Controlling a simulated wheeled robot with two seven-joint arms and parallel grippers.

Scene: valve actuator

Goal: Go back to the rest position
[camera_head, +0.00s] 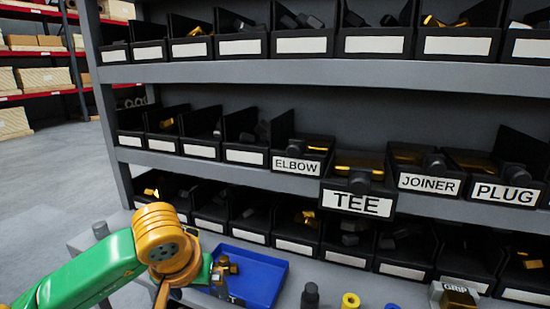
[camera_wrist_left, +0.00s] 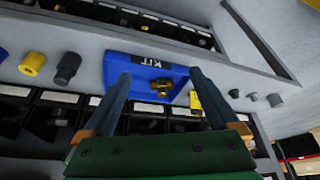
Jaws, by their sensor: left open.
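My left arm enters the head view from the lower left, with its orange wrist (camera_head: 165,240) near the blue tray (camera_head: 262,283); its fingers are mostly hidden there. In the left wrist view my left gripper (camera_wrist_left: 160,74) is open, with nothing between its fingers. Beyond the fingers lies the blue tray labelled KIT (camera_wrist_left: 118,64), with a brass fitting (camera_wrist_left: 162,88) in it. The brass fitting also shows at the tray's left side in the head view (camera_head: 228,267). My right gripper is not in view.
A grey shelf rack (camera_head: 235,73) holds rows of black bins. Bins labelled ELBOW (camera_head: 298,163), TEE (camera_head: 364,203), JOINER (camera_head: 428,184) and PLUG (camera_head: 502,193) stick out in the middle row. A black part (camera_head: 310,296) and a yellow part (camera_head: 350,301) stand right of the tray. Open floor lies left.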

